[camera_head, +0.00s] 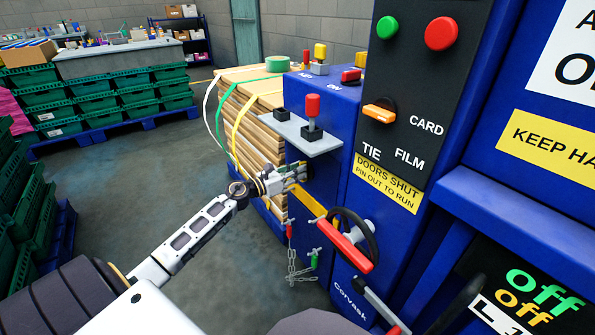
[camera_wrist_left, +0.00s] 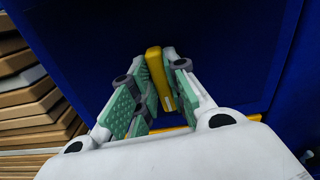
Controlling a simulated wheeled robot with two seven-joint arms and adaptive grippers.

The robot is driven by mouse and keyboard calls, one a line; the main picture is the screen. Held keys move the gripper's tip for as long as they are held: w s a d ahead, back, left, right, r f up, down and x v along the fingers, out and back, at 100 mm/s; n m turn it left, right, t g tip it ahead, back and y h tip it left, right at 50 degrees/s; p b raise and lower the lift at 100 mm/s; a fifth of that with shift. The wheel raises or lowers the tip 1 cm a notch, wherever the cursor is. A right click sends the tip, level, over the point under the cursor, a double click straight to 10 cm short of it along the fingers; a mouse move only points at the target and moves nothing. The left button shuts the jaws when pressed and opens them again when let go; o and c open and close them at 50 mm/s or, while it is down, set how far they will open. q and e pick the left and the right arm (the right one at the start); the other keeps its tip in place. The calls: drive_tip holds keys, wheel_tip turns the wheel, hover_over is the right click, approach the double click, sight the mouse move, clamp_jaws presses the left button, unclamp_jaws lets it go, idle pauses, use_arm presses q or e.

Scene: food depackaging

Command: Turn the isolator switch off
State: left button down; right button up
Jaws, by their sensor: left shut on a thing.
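My left gripper (camera_head: 296,174) is at the side face of the blue machine cabinet (camera_head: 334,175), below a grey shelf. In the left wrist view my left gripper (camera_wrist_left: 160,90) has its green-padded fingers closed on a yellow handle (camera_wrist_left: 154,62), which stands out against the blue panel. This handle looks like the isolator switch; no label on it can be read. In the head view the fingers mostly hide it. My right gripper is not in view.
A grey shelf (camera_head: 291,133) with a red-topped lever (camera_head: 312,107) juts out just above the left gripper. A red-handled wheel (camera_head: 344,245) and hanging chained pins are at lower right. Strapped cardboard (camera_head: 248,120) stands behind. Open floor (camera_head: 130,190) lies left.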

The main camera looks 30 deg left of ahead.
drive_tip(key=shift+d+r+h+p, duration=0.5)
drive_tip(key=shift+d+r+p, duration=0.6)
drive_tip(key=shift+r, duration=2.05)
use_arm(q)
drive_tip(key=shift+w+a+f+n+p, duration=0.1)
drive_tip(key=shift+a+f+n+p, duration=0.1)
drive_tip(key=shift+n+p, duration=2.15)
drive_tip(key=shift+w+a+f+n+p, duration=0.15)
drive_tip(key=shift+n+p, duration=1.25)
drive_tip(key=shift+n, duration=2)
drive_tip(key=shift+s+a+f+n+p, duration=0.1)
drive_tip(key=shift+a+f+n+p, duration=0.15)
drive_tip(key=shift+n+p, duration=2.1)
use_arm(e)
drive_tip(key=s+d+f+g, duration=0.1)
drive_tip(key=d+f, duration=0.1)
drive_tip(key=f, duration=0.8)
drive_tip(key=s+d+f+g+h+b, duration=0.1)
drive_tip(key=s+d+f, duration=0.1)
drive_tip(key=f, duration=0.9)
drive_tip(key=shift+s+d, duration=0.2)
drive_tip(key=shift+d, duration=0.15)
use_arm(q)
drive_tip(key=shift+n, duration=0.5)
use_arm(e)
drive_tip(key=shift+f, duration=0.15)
use_arm(q)
drive_tip(key=c, duration=1.4)
unclamp_jaws()
drive_tip(key=shift+d, duration=0.1)
